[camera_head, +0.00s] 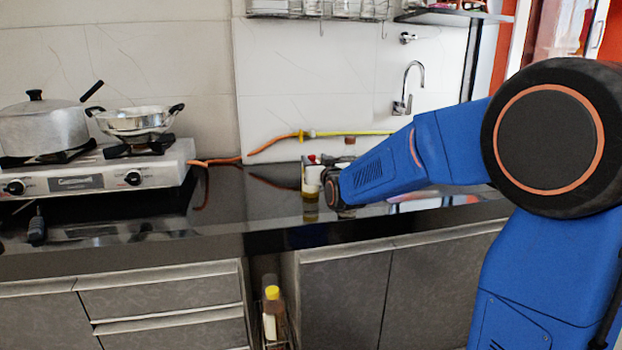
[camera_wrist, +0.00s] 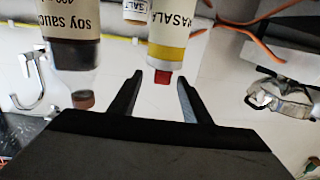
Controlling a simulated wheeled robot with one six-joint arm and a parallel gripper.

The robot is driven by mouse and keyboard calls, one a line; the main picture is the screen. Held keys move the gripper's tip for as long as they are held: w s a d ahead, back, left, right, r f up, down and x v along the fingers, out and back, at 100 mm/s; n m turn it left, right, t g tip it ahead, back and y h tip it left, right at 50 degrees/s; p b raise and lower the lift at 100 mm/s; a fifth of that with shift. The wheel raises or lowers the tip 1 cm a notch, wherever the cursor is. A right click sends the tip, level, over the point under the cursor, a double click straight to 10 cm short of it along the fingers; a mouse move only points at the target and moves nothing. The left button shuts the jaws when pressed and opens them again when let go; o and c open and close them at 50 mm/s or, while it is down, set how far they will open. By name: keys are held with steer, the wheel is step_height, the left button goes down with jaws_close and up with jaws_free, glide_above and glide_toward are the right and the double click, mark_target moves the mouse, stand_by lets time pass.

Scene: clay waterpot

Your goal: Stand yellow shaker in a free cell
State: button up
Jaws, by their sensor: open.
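The yellow shaker (camera_wrist: 172,45) shows in the wrist view with a white label, a yellow band and a red cap pointing down in the picture. My gripper (camera_wrist: 160,82) is open, with its two fingers apart on either side of the shaker's capped end. I cannot tell whether either finger touches it. In the head view my gripper is hidden behind my arm, which reaches to a small cluster of containers (camera_head: 311,176) on the dark counter. I cannot make out any cells there.
A soy sauce bottle (camera_wrist: 72,40) is left of the shaker in the wrist view, and a salt container (camera_wrist: 136,10) is behind. A stove (camera_head: 95,172) with a pot (camera_head: 42,128) and a pan (camera_head: 137,121) stands at left. An orange hose (camera_head: 275,143) runs along the wall.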

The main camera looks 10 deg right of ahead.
steer(key=w, duration=0.5)
steer(key=shift+a+f, duration=0.1)
steer(key=shift+a, duration=0.2)
steer(key=shift+s, duration=0.1)
steer(key=shift+c, duration=0.4)
jaws_close()
